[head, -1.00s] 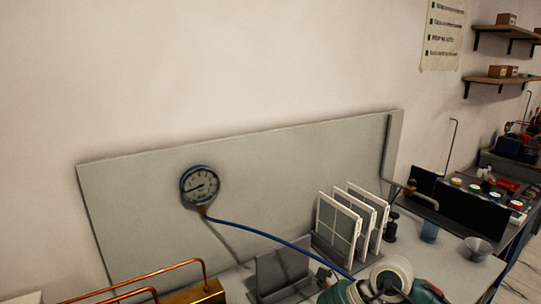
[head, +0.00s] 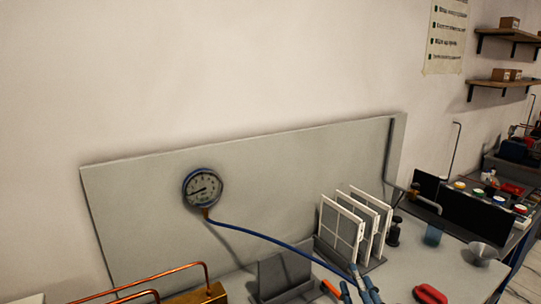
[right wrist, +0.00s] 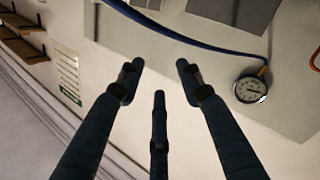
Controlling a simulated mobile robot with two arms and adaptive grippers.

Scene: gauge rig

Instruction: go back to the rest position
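My right gripper (head: 361,286) shows at the bottom edge of the head view, only its dark blue fingers in sight, in front of the filter rack. In the right wrist view its three fingers (right wrist: 159,80) are spread apart with nothing between them, so it is open and empty. My left gripper is not in view. The round dial gauge (head: 203,188) stands in front of the grey panel, with a blue hose (head: 262,237) running from its base down to the right. The gauge also shows at the right of the right wrist view (right wrist: 247,91), apart from the fingers.
The grey back panel (head: 290,165) stands against the wall. A rack of white-framed panels (head: 343,228), a grey holder (head: 283,276), copper pipes (head: 160,270) and a brass block (head: 208,295) stand on the bench. A red object (head: 430,294) and a metal funnel (head: 481,252) are at right.

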